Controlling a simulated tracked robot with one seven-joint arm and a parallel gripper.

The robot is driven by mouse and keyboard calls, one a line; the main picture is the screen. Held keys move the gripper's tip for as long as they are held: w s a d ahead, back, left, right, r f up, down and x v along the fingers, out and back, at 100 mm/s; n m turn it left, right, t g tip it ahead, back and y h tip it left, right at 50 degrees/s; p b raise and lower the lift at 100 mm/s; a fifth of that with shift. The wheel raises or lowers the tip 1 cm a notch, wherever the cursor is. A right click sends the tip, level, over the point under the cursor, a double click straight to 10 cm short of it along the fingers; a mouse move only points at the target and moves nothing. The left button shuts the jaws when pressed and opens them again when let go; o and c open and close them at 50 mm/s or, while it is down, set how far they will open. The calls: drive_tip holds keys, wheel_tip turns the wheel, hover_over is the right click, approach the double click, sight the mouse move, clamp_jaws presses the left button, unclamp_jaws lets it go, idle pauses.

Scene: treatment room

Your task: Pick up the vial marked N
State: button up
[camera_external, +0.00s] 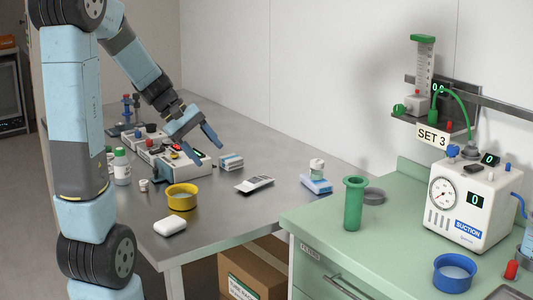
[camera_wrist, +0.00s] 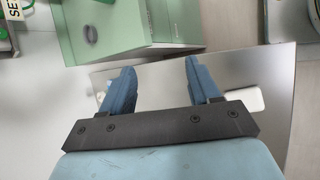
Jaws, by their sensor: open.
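No letter N is readable in either view, so I cannot tell which item is the vial marked N. A small vial-like item with a pale green top (camera_external: 316,167) stands on a blue and white box (camera_external: 316,184) at the right of the steel table. A white bottle with a green cap (camera_external: 121,167) and a small white capped container (camera_external: 143,185) stand at the table's left. My gripper (camera_external: 205,148) is open and empty above the table, near the instrument box (camera_external: 165,158). In the wrist view my open fingers (camera_wrist: 160,68) have nothing between them.
A yellow bowl (camera_external: 181,196), a white rounded case (camera_external: 170,226), a white packet (camera_external: 255,184) and a small stack of boxes (camera_external: 231,162) lie on the steel table (camera_external: 225,218). The green counter (camera_external: 320,225) holds a green cylinder (camera_external: 353,205) and a suction unit (camera_external: 470,205).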

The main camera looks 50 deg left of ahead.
drive_tip(key=a+f+n+t, duration=0.35)
drive_tip(key=a+n, duration=0.25)
drive_tip(key=a, duration=0.4)
drive_tip(key=n+t+y, duration=0.5)
drive_tip(key=n+y, duration=0.2)
drive_tip(key=n, duration=0.8)
approach(138, 183)
drive_tip(key=shift+s+d+r+g, duration=0.1)
drive_tip(key=shift+s+r+g, duration=0.05)
drive_tip(key=shift+s+r, duration=0.4)
drive_tip(key=shift+s+d+r+g, duration=0.15)
drive_tip(key=shift+s+r, duration=0.25)
drive_tip(key=shift+s, duration=0.25)
drive_tip(key=shift+a+f, duration=0.1)
drive_tip(key=shift+f, duration=0.05)
drive_tip(key=x, duration=1.3)
drive_tip(key=shift+w+a+f, duration=0.1)
drive_tip(key=shift+w, duration=0.25)
